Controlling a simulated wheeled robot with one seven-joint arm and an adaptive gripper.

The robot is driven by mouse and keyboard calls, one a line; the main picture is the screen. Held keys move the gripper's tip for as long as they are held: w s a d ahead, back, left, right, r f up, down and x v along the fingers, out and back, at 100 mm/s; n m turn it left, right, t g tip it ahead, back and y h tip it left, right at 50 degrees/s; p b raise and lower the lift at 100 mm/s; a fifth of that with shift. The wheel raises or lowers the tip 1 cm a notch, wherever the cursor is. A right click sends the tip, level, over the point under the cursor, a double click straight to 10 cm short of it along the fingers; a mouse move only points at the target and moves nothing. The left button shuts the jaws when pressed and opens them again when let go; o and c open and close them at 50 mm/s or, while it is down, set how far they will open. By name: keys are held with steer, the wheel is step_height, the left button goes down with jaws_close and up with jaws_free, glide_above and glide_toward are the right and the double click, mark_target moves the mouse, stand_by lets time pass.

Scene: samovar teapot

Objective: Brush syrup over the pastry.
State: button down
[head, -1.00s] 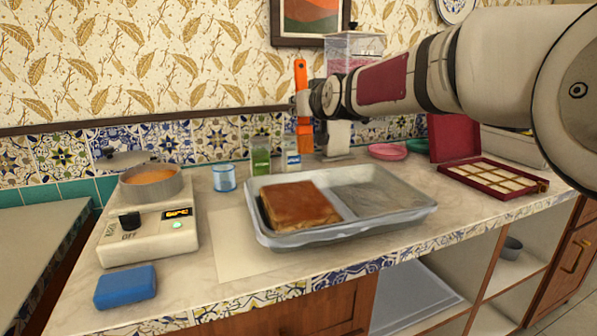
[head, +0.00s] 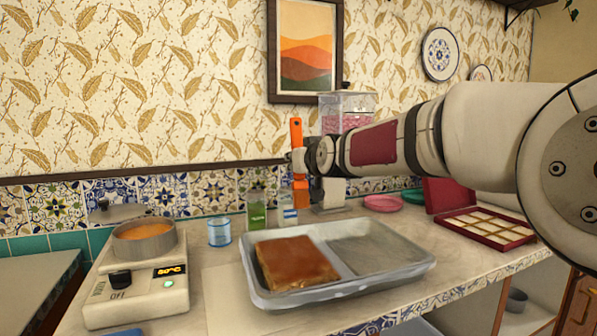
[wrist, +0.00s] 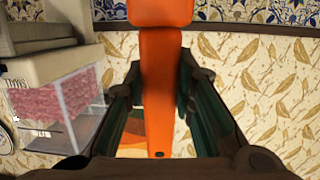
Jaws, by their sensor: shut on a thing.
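My gripper (head: 299,162) is shut on an orange brush (head: 297,133), held upright above and behind the tray. In the wrist view the orange handle (wrist: 165,90) sits between the two dark fingers. I cannot make out its bristles. The pastry (head: 296,261), a brown glazed slab, lies in the left part of the grey metal tray (head: 340,292); the right part is empty. A round pan (head: 145,246) holds orange-amber syrup (head: 146,231) on a white hot plate (head: 135,290) at the left. The gripper is apart from pan and pastry.
A blue-white cup (head: 219,233), a green-labelled jar (head: 257,212) and a second jar (head: 288,214) stand behind the tray. A clear dispenser (head: 345,105) stands behind the arm. A red box of pale pieces (head: 487,228) is at the right. A blue item (head: 123,332) shows at the bottom edge.

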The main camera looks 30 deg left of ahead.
steer(key=shift+s+p, duration=0.15)
steer(key=shift+p, duration=0.5)
steer(key=p, duration=0.3)
steer(key=shift+s, duration=0.4)
steer(key=s+d+p, duration=0.3)
steer(key=s+p, duration=0.6)
steer(key=p, duration=0.2)
steer(key=s+d+p, duration=0.3)
steer(key=s+p, duration=0.6)
steer(key=p, duration=0.2)
steer(key=shift+s+a+f+b, duration=0.1)
steer(key=shift+f+b, duration=0.4)
steer(key=shift+f, duration=0.95)
steer(key=shift+s+a+f+b, duration=0.1)
steer(key=shift+f+b, duration=0.35)
steer(key=shift+f, duration=0.95)
steer(key=shift+f+b, duration=0.45)
steer(key=shift+f, duration=0.2)
steer(key=shift+w, duration=0.15)
steer(key=shift+r+b+x, duration=0.2)
steer(key=shift+b+x, duration=0.6)
steer(key=shift+x, duration=0.4)
